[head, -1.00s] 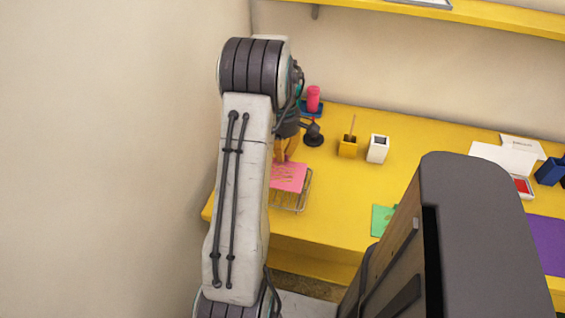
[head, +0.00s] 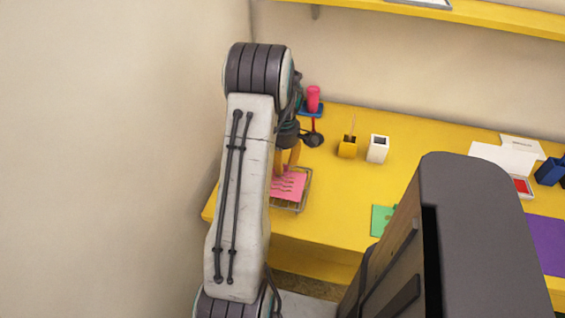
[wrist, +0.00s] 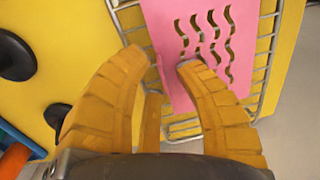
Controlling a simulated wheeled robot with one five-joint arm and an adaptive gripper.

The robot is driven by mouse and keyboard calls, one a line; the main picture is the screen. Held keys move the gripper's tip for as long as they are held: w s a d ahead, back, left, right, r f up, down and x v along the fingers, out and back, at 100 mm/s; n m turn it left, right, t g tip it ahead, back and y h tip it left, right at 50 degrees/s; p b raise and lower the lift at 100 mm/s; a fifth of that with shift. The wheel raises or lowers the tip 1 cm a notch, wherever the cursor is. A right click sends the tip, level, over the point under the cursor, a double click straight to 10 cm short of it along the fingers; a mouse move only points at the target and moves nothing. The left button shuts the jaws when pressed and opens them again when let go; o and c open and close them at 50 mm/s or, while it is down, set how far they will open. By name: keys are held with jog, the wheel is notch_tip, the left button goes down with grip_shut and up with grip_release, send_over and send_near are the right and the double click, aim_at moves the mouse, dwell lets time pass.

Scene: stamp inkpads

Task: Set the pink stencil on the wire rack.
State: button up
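The pink stencil (head: 288,185) lies on the wire rack (head: 304,194) at the left end of the yellow table, partly hidden by my arm in the head view. In the wrist view the stencil (wrist: 214,12) shows its wavy slots and lies across the rack (wrist: 270,45), with rack wires visible on both sides. My gripper (wrist: 163,62) is open, its two yellow fingers apart. The right fingertip overlaps the stencil in that view; I cannot tell whether it touches. In the head view my gripper (head: 286,160) is just behind the stencil.
A black-knobbed stamp (head: 313,139) and a pink item on a blue pad (head: 313,98) stand behind the rack. A green sheet (head: 382,220) lies near the front edge.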

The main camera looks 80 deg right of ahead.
notch_tip(320, 180, up, 12)
jog(key=shift+d+p, duration=0.35)
jog(key=shift+d, duration=0.05)
dwell(0.4)
dwell(0.8)
